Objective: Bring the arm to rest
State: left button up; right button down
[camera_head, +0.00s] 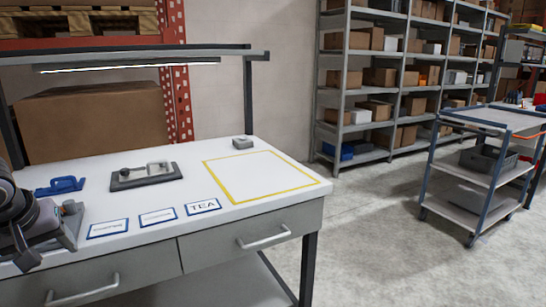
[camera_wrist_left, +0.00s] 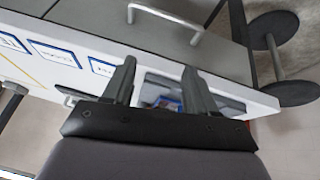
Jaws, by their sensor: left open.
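My left gripper (camera_head: 27,258) is at the left edge of the head view, low over the left end of the white workbench (camera_head: 130,205), partly cut off by the frame. In the left wrist view its two dark fingers (camera_wrist_left: 158,78) are apart with nothing held between them. Behind and beside it in the head view is a grey device (camera_head: 68,228), partly hidden by the arm. In the wrist view a grey-framed thing with some blue (camera_wrist_left: 165,98) shows beyond the fingers, partly covered. My right gripper is not in view.
A yellow-outlined square (camera_head: 260,176) is empty. A cart (camera_head: 485,180) stands right.

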pick_arm(q)
jog(key=s+a+f+m+p, duration=0.1)
jog(key=s+a+f, duration=0.25)
jog(key=f, duration=0.25)
jog(key=s+a+f+m+p, duration=0.1)
jog(key=s+a+f, duration=0.1)
jog(key=a+f, duration=0.3)
jog(key=s+d+f+m+t+h+p, duration=0.2)
jog(key=s+d+f, duration=0.3)
jog(key=f, duration=0.5)
jog(key=s+d+f+m+t+h+p, duration=0.1)
jog(key=s+d+f+m, duration=0.15)
jog(key=d, duration=0.35)
jog(key=s+d+f+m+p, duration=0.1)
jog(key=s+d+f, duration=0.3)
jog(key=d, duration=0.2)
jog(key=d+r+m+t+h+p, duration=0.1)
jog(key=d+r+m+t+p, duration=0.1)
jog(key=d, duration=1.2)
jog(key=shift+s+r+t, duration=0.15)
jog(key=shift+r+t, duration=0.05)
jog(key=shift+t, duration=0.1)
